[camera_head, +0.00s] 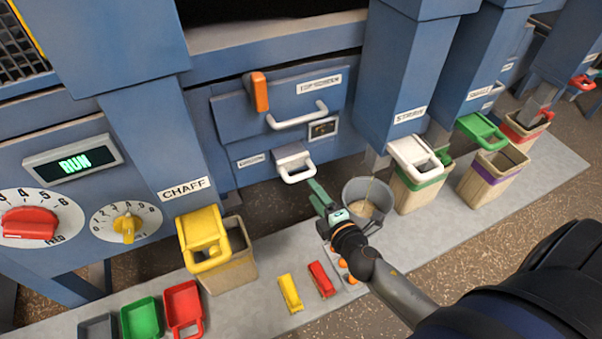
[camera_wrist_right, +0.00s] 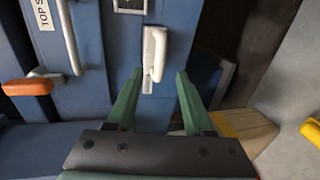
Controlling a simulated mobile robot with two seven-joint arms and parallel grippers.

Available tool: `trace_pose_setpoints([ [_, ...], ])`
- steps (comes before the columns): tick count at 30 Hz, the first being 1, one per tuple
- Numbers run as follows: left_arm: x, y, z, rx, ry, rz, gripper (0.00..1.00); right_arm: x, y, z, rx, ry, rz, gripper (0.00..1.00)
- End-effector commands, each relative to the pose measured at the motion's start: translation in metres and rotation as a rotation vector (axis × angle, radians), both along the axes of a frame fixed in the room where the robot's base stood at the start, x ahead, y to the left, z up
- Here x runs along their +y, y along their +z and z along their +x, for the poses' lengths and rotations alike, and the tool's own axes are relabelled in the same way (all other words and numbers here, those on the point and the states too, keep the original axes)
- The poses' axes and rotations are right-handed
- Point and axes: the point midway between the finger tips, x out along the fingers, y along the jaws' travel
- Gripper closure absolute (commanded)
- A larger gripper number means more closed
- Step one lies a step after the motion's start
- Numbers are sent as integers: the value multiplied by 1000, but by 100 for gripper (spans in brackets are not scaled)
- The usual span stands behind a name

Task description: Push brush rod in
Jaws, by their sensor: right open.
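A white pull handle (camera_head: 294,162) stands out from the blue machine front, below the top screen drawer. Its small label is too blurred to read, and I take it as the brush rod's handle. In the right wrist view the white handle (camera_wrist_right: 155,52) lies ahead, between the lines of the two fingers. My right gripper (camera_head: 318,190) has green fingers, is open and empty, and is just below and right of the handle. In the right wrist view the fingers (camera_wrist_right: 159,72) stand apart, with no clear contact on the handle. My left gripper is not in view.
The top screen drawer (camera_head: 297,116) has a white bar and an orange lever (camera_head: 259,92). A yellow-topped chaff bin (camera_head: 203,240) is left; the straw bin (camera_head: 416,185) is right. Red (camera_head: 184,305) and green (camera_head: 141,318) trays lie front left.

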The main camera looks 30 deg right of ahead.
Motion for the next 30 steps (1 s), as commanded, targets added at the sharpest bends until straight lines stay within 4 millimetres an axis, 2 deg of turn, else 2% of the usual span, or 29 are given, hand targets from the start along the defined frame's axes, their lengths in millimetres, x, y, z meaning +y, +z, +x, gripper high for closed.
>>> trace_pose_setpoints([
  [6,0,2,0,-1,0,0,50,-2,-8,41,-2,0,0,48],
  [12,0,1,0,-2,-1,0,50,-3,-15,68,-1,1,1,48],
  [18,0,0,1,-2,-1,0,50,-4,-18,79,1,0,3,48],
  [27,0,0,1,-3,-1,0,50,-4,-18,80,0,2,2,48],
  [30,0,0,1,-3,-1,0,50,-4,-18,80,0,2,2,59],
])
